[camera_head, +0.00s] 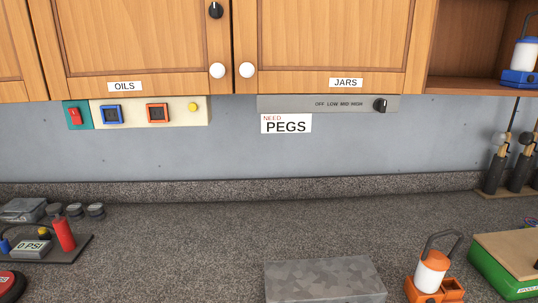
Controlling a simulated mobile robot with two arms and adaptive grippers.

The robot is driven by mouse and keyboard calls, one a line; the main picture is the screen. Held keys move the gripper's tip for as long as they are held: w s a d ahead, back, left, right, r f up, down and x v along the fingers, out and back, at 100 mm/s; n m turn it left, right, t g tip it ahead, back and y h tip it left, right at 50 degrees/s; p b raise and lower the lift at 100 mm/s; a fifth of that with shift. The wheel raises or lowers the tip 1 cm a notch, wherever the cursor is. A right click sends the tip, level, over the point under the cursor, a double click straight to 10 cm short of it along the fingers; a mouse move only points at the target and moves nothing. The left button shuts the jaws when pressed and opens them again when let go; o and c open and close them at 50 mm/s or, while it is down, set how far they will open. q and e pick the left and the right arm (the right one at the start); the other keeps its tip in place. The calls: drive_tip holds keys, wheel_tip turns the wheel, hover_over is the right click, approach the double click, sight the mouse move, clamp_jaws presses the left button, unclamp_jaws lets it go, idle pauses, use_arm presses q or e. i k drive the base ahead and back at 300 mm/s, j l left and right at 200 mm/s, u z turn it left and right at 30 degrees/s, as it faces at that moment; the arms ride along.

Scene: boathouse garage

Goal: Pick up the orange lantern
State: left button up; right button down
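The orange lantern (432,273) stands upright on the counter at the lower right of the head view. It has an orange base and top, a white body and a dark grey handle loop that rises and leans to the right. Nothing hides it except that its base is close to the picture's bottom edge. Neither of my grippers shows in this view.
A grey metal box (325,280) stands just left of the lantern, and a green box with a tan lid (505,256) just right. A blue lantern (523,60) sits on the upper right shelf. The middle of the counter (230,230) is clear. Wooden cabinets (335,40) hang above.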

sight(428, 281)
drive_tip(key=z, duration=1.25)
drive_tip(key=i+l+u, duration=0.1)
drive_tip(key=l, duration=0.6)
drive_tip(key=l+u, duration=0.1)
drive_tip(key=l, duration=0.6)
drive_tip(key=i, duration=0.05)
